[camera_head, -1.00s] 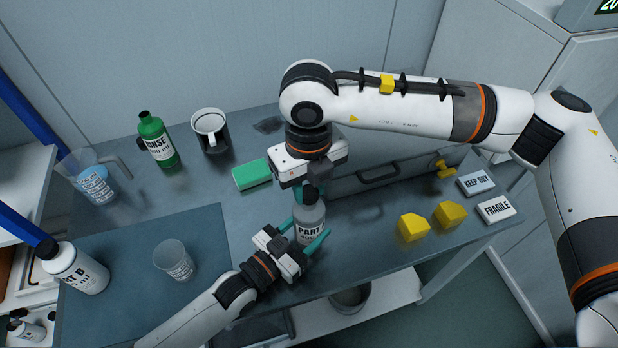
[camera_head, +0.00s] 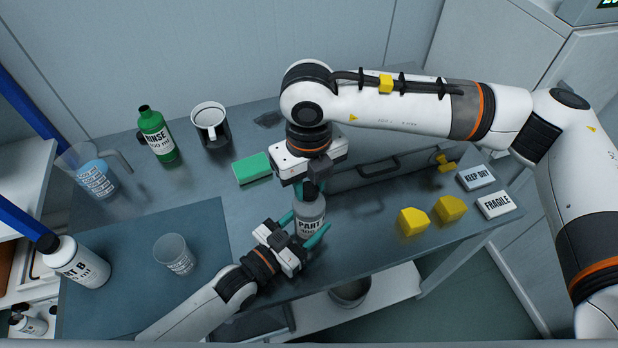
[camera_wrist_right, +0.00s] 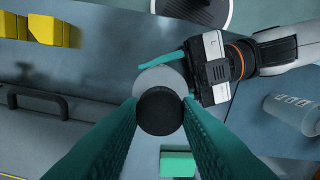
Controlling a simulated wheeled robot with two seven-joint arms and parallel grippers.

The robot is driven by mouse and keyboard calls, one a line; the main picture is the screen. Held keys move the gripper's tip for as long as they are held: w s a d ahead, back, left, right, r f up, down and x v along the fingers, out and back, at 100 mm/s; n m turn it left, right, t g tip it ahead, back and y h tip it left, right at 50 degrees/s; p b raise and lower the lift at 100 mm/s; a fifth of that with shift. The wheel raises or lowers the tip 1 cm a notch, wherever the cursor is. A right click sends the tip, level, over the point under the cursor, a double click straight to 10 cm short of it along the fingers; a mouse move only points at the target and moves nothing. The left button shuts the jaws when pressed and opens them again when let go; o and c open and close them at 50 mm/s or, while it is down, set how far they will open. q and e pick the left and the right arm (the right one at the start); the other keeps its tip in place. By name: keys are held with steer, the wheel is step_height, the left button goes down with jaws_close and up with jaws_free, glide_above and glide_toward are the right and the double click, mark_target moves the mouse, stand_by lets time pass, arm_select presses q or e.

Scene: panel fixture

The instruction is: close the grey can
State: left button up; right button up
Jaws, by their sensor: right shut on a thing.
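The grey can (camera_head: 311,212), labelled PART, stands upright near the table's front edge. Its black cap (camera_wrist_right: 160,111) sits at its top, seen from above in the right wrist view. My right gripper (camera_head: 310,187) points down over the can, its teal fingers shut on the cap from both sides. The can's grey shoulder (camera_wrist_right: 158,78) shows beside the cap. The thread under the cap is hidden.
A green sponge (camera_head: 252,168), a black and white mug (camera_head: 211,128) and a green RINSE bottle (camera_head: 157,136) stand behind. Two yellow blocks (camera_head: 450,208) lie to the right. A clear cup (camera_head: 174,254) and a white PART B bottle (camera_head: 75,262) stand left.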

steer(key=shift+f, duration=0.2)
steer(key=m, duration=0.4)
steer(key=shift+m, duration=0.3)
steer(key=m, duration=1.1)
steer(key=shift+m, duration=0.3)
steer(key=m, duration=0.6)
steer(key=shift+m, duration=0.3)
steer(key=o, duration=0.9)
steer(key=shift+o, duration=0.2)
